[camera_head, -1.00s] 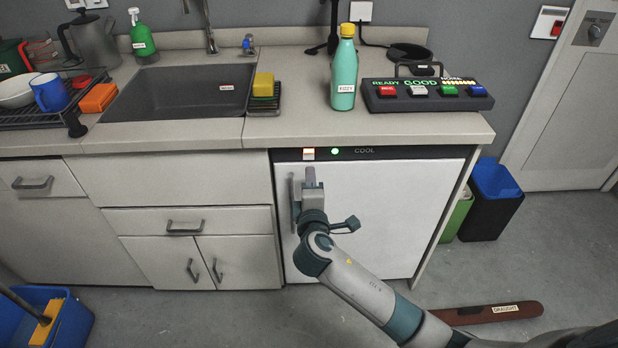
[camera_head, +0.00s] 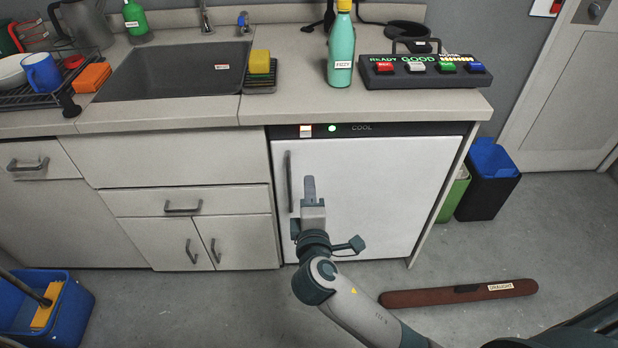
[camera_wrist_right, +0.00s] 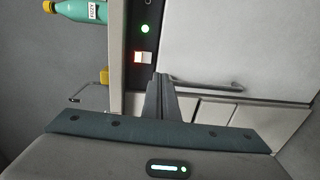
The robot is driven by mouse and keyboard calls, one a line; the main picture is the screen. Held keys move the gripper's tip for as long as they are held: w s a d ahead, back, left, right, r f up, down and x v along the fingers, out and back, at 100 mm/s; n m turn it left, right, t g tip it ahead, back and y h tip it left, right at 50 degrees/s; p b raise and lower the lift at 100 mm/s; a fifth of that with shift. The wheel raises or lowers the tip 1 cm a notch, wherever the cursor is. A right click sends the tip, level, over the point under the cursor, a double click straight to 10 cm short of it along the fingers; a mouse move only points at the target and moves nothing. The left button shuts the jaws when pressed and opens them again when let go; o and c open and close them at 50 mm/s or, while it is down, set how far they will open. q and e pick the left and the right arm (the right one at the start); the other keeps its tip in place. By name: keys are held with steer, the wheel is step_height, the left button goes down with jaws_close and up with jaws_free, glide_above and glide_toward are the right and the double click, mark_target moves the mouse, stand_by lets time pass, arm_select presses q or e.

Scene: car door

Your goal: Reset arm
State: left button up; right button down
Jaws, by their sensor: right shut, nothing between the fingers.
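My right gripper (camera_head: 309,187) is shut and empty. It stands in front of the white fridge door (camera_head: 385,195), just right of the door's vertical handle (camera_head: 289,181). In the right wrist view its closed fingers (camera_wrist_right: 160,98) point toward the fridge front, with the handle (camera_wrist_right: 210,86) beyond them. The fridge door is shut. A green light (camera_head: 332,128) and a pale switch (camera_head: 305,131) show on the strip above it; in the wrist view the switch (camera_wrist_right: 143,57) has an orange-lit side. My left gripper is not in view.
A counter edge (camera_head: 400,117) overhangs the fridge. On the counter stand a teal bottle (camera_head: 341,55) and a button panel (camera_head: 425,72). A brown draught roll (camera_head: 450,293) lies on the floor, with bins (camera_head: 487,185) at the right and a blue bucket (camera_head: 65,312) at lower left.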

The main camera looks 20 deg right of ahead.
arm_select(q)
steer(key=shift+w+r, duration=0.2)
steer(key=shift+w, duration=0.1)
arm_select(e)
steer(key=shift+s, duration=0.15)
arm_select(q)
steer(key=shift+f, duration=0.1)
arm_select(e)
steer(key=s+f+m+g+y+p, duration=0.2)
steer(key=s+f+g, duration=0.1)
steer(key=f, duration=1)
steer(key=s+f+m+g+y+p, duration=0.1)
steer(key=s+f+g, duration=0.2)
steer(key=f, duration=1)
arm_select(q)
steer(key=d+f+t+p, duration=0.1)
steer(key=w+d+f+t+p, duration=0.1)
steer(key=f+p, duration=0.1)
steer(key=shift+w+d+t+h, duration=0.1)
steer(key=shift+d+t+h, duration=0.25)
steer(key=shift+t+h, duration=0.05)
arm_select(e)
steer(key=s+d+f+m+g+y, duration=0.1)
steer(key=s+f+m+g, duration=0.4)
steer(key=s+f, duration=1.6)
steer(key=s+m+y, duration=0.1)
steer(key=s+m, duration=0.2)
steer(key=m, duration=0.1)
steer(key=shift+m+y, duration=0.3)
steer(key=shift+y, duration=0.1)
